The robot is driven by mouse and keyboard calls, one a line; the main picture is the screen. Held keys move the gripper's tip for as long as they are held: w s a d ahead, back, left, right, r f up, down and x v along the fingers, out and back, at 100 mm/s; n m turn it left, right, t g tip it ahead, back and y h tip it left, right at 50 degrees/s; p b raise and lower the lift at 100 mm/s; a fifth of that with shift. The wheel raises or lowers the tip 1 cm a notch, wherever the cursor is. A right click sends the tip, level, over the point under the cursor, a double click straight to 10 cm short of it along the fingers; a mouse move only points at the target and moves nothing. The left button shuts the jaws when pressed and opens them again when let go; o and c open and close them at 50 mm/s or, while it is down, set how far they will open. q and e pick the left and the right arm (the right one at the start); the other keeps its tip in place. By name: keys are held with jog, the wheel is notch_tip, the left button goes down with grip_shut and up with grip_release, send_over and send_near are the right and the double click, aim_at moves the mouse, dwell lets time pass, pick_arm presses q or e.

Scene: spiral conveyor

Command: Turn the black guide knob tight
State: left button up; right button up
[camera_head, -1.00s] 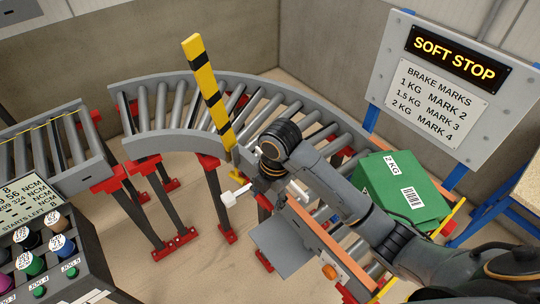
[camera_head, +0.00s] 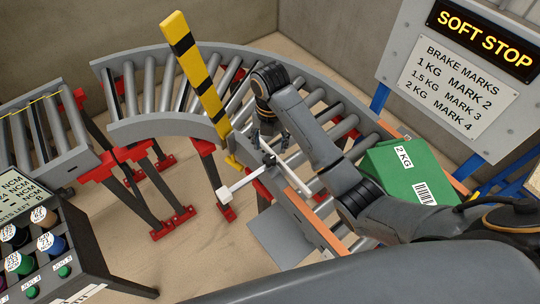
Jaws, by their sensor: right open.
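The black guide knob (camera_head: 269,159) is a small dark piece at the inner rail of the curved conveyor, where a thin rod with a white block end (camera_head: 224,195) and a pale bar (camera_head: 292,178) meet. The knob is small in the picture, and I cannot tell how tight it is. My right gripper (camera_head: 270,138) hangs just above and behind the knob in the picture, its dark fingers pointing down, open and empty. Whether a fingertip touches the knob is unclear. My left gripper is not in view.
A yellow-black striped post (camera_head: 195,75) stands just left of my right gripper. A green 2 KG box (camera_head: 402,172) sits on the rollers at right, close to my right arm. A brake-mark sign (camera_head: 455,80) is at upper right.

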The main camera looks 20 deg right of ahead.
aim_at(270, 159)
notch_tip(270, 159, down, 5)
jog(key=shift+r+p, duration=0.1)
jog(key=shift+p, duration=0.65)
jog(key=shift+f, duration=0.85)
jog(key=c, duration=1.1)
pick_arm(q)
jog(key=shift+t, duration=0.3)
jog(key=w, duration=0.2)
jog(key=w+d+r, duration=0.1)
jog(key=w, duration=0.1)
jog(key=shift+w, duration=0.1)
pick_arm(e)
jog(key=shift+c, duration=0.2)
